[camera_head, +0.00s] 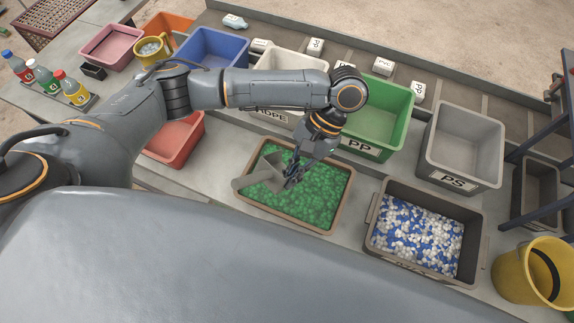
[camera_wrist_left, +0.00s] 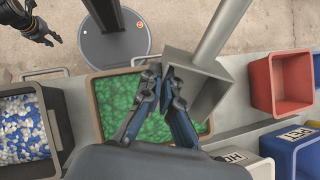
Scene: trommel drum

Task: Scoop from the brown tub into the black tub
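The brown tub (camera_head: 345,190) holds green flakes and stands on the bench in front of me; it also shows in the left wrist view (camera_wrist_left: 97,100). The black tub (camera_head: 478,240) is to its right and holds blue and white bits. My left gripper (camera_head: 293,175) is over the brown tub, its fingers close together at the grey scoop (camera_head: 255,178). The scoop is tilted over the tub's left part. The left wrist view shows the scoop's box and long handle (camera_wrist_left: 224,28) beside the fingers. My right gripper (camera_wrist_left: 47,35) is apart from the tubs; its finger opening is unclear.
Behind the brown tub stand a green PP bin (camera_head: 378,115), a grey PS bin (camera_head: 465,145) and a white bin. A red bin (camera_head: 180,140) is to the left. A yellow bucket (camera_head: 525,270) stands at the right. The bench strip between the two tubs is narrow.

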